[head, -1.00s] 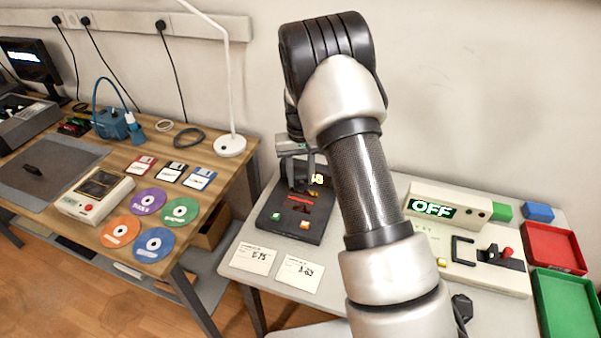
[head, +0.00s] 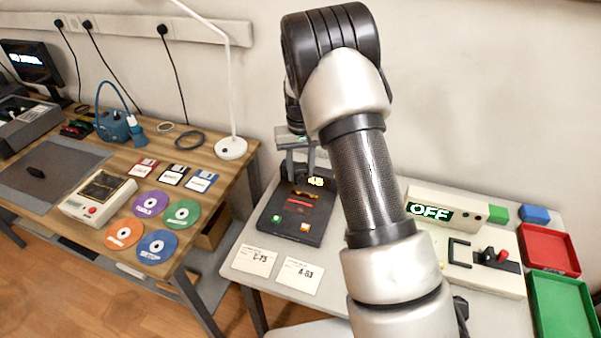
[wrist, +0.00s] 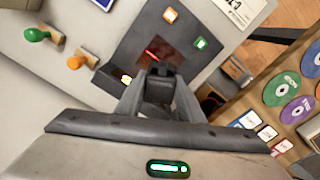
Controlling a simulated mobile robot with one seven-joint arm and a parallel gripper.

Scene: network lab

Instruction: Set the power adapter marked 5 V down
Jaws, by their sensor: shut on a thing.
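My gripper (wrist: 160,100) is shut on a small dark block between its fingertips, seen in the wrist view. The block (wrist: 160,85) may be the power adapter; I cannot read any 5 V marking on it. In the head view my gripper (head: 298,160) hangs over the back of a dark grey device (head: 290,228), and the held block is hard to make out there. In the wrist view the device (wrist: 190,18) lies beyond and below the fingers, with a dark red window, an orange button and a green button. I cannot tell whether the block touches the device.
Two white cards (head: 254,261) lie in front of the device. A panel reading OFF (head: 432,208), a red tray (head: 548,262) and a green tray (head: 590,278) stand to the right. A wooden table (head: 222,178) with discs and floppies stands left, across a gap.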

